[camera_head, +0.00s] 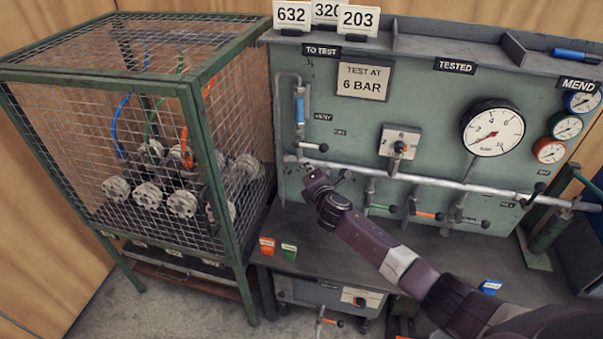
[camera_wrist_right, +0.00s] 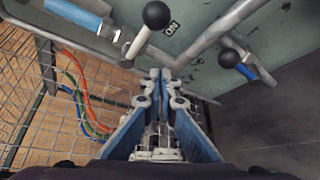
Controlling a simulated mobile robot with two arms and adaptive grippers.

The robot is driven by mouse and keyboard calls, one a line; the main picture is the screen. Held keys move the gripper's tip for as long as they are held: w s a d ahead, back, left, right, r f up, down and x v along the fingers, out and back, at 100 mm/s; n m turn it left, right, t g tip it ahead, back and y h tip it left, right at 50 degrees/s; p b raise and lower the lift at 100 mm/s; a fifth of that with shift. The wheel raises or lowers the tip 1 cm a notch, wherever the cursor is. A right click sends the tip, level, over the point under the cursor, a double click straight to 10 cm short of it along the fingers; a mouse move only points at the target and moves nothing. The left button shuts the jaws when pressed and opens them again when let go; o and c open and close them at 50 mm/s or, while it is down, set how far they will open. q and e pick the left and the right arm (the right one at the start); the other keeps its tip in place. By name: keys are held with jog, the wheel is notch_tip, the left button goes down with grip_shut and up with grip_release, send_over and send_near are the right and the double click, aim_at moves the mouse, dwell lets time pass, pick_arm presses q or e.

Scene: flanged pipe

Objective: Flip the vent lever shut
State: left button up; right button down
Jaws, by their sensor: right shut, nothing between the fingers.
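The vent lever (camera_head: 312,146) is a short pale rod with a black ball knob. It sticks out to the right from the pipe fitting below the VENT label (camera_head: 322,117). In the right wrist view the vent lever (camera_wrist_right: 140,41) shows above the fingers, its black knob at the top edge. My right gripper (camera_head: 306,167) is just below the lever, near the left end of the horizontal pipe. In the right wrist view my right gripper (camera_wrist_right: 166,76) has its blue fingers together and empty, apart from the knob. My left gripper is not in view.
A blue-sleeved tube (camera_head: 300,108) stands above the lever. A second black-knobbed lever (camera_wrist_right: 229,58) is to the right in the wrist view. The horizontal pipe (camera_head: 450,184) crosses the panel. A mesh cage (camera_head: 60,140) stands close on the left. A gauge (camera_head: 493,128) is at the right.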

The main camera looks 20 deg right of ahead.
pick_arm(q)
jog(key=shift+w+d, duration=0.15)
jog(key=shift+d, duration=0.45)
pick_arm(e)
jog(key=s+a+r, duration=0.2)
jog(key=s+r, duration=0.1)
jog(key=s, duration=0.2)
jog(key=shift+a, duration=0.4)
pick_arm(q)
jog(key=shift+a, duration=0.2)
